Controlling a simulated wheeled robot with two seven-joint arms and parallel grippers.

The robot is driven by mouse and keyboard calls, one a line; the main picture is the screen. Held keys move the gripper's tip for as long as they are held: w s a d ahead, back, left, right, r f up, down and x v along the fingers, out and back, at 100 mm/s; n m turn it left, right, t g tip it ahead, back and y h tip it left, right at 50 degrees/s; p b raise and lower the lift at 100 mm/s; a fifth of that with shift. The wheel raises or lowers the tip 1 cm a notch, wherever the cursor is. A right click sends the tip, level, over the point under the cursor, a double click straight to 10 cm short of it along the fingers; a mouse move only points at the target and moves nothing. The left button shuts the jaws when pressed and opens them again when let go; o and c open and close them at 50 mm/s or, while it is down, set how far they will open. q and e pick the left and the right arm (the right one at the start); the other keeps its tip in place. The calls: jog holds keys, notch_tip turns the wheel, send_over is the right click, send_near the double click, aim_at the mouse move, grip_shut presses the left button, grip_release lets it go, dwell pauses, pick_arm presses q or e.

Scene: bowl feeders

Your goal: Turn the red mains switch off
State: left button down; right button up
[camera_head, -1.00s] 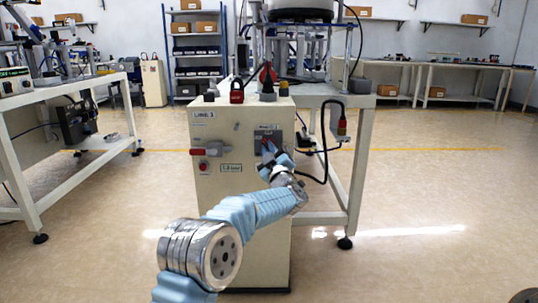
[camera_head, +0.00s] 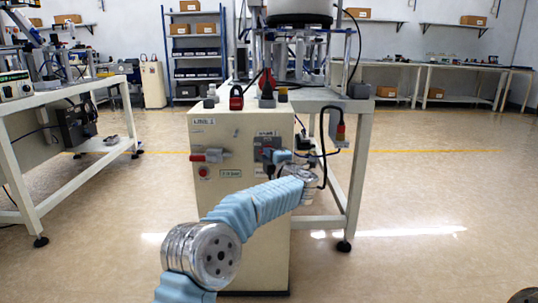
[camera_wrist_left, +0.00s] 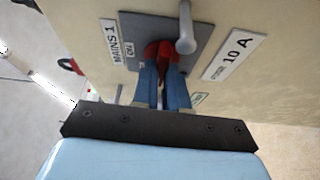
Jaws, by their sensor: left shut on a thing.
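The beige cabinet (camera_head: 243,210) stands in the middle of the head view. The red mains switch handle (camera_wrist_left: 158,50) sits on a grey plate (camera_wrist_left: 140,30) on its front, between a "MAINS 1" label (camera_wrist_left: 115,40) with ON lettering and a "10 A" label (camera_wrist_left: 233,50). My left gripper (camera_wrist_left: 161,70) is shut on the red handle, a blue finger on each side. In the head view the left gripper (camera_head: 276,155) is at the grey plate (camera_head: 266,142), and hides most of the handle. My right gripper is not in view.
A grey peg (camera_wrist_left: 186,35) sticks out beside the red handle. Left on the cabinet are a grey switch with a red end (camera_head: 208,155) and a red button (camera_head: 203,171). A red padlock (camera_head: 237,97) stands on top.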

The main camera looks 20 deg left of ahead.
pick_arm(q)
jog(key=shift+f+n+g, duration=0.1)
jog(key=shift+n+g, duration=0.2)
jog(key=shift+n, duration=0.1)
jog(key=c, duration=1.2)
grip_release()
jog(key=shift+o, duration=0.2)
jog(key=v, duration=1.4)
jog(key=shift+a+f, duration=0.1)
jog(key=shift+f, duration=0.05)
